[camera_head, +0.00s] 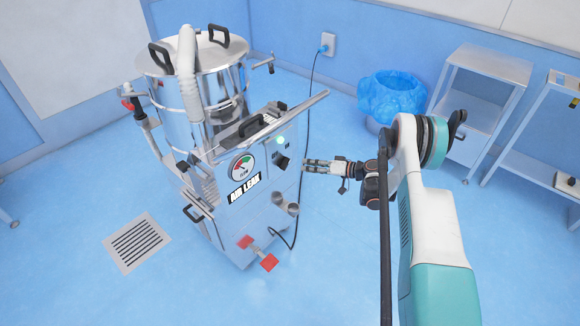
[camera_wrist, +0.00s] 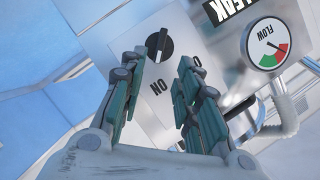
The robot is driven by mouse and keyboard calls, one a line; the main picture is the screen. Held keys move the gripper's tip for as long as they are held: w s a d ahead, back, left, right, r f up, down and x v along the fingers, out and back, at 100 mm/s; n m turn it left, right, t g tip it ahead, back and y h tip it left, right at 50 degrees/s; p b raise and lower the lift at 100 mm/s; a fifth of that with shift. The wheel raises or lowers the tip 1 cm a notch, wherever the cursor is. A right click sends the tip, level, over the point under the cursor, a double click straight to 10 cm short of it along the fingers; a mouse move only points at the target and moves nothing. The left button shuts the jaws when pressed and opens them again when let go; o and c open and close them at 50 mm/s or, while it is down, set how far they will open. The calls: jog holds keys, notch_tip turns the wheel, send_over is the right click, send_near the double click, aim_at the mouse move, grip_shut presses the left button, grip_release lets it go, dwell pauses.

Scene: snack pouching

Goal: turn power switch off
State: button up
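The power switch is a round black knob (camera_wrist: 159,44) with a lighter handle bar across it, on the white front panel of the machine. In the wrist view an "ON" label (camera_wrist: 161,88) shows between my fingers; another label is partly hidden by the right finger. In the head view the switch (camera_head: 281,160) sits below a lit green lamp (camera_head: 280,140). My gripper (camera_wrist: 163,65) is open, with teal finger pads apart and nothing between them. Its fingertips (camera_head: 307,165) point at the panel from the right, apart from the knob.
The machine carries a flow gauge (camera_head: 242,168), an "AIR LEAK" label (camera_head: 244,189), a large steel tank (camera_head: 205,75) and red pedals (camera_head: 257,253). A cable (camera_head: 306,110) runs from a wall socket (camera_head: 327,43). A blue-lined bin (camera_head: 391,95) and metal shelves (camera_head: 485,90) stand right.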

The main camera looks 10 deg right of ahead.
aim_at(288, 164)
jog(key=b+x, duration=0.2)
jog(key=x, duration=0.7)
jog(key=shift+a+b, duration=0.1)
jog(key=shift+b, duration=0.2)
grip_shut()
